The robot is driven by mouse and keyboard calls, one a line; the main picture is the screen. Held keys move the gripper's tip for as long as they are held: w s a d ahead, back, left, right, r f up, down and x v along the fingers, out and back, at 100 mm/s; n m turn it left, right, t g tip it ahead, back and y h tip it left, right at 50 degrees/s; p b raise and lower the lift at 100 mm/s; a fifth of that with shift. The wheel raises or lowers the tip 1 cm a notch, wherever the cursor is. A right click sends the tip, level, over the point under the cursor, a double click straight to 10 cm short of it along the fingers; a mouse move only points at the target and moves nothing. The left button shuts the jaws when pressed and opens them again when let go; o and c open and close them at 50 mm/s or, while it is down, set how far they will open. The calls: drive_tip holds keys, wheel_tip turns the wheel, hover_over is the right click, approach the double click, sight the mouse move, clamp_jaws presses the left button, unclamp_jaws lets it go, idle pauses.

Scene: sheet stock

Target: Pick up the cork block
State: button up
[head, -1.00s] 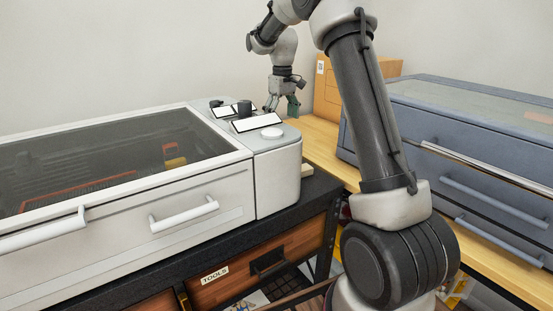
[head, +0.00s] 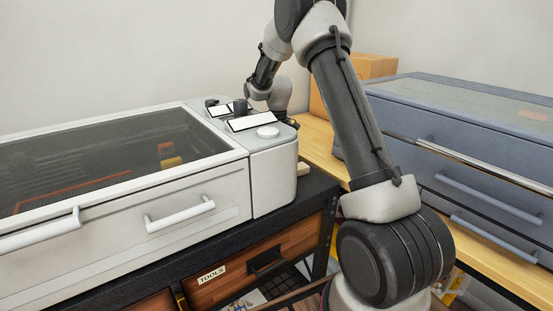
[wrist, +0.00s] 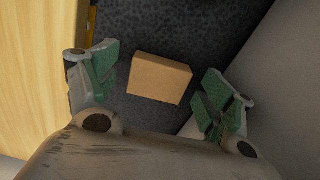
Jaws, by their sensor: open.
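The cork block (wrist: 160,78), a plain tan-brown box shape, lies on a dark speckled surface in the wrist view. My gripper (wrist: 164,82) is open, with one green-padded finger to the left of the block and one to the right. Clear gaps show between the block and both fingers, and nothing is held. In the head view my wrist reaches down behind the white machine's control panel, which hides the fingers.
A white lidded machine (head: 200,185) stands on the black bench (head: 318,190). A small pale piece (head: 303,169) lies beside it; I cannot tell if it is the cork block. A wooden surface (wrist: 35,70), grey-blue drawer cabinet (head: 450,130) and cardboard box (head: 378,67) are nearby.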

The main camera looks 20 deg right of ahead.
drive_tip(key=shift+f, duration=0.1)
drive_tip(key=shift+c, duration=0.2)
drive_tip(key=c, duration=0.8)
drive_tip(key=shift+c, duration=0.2)
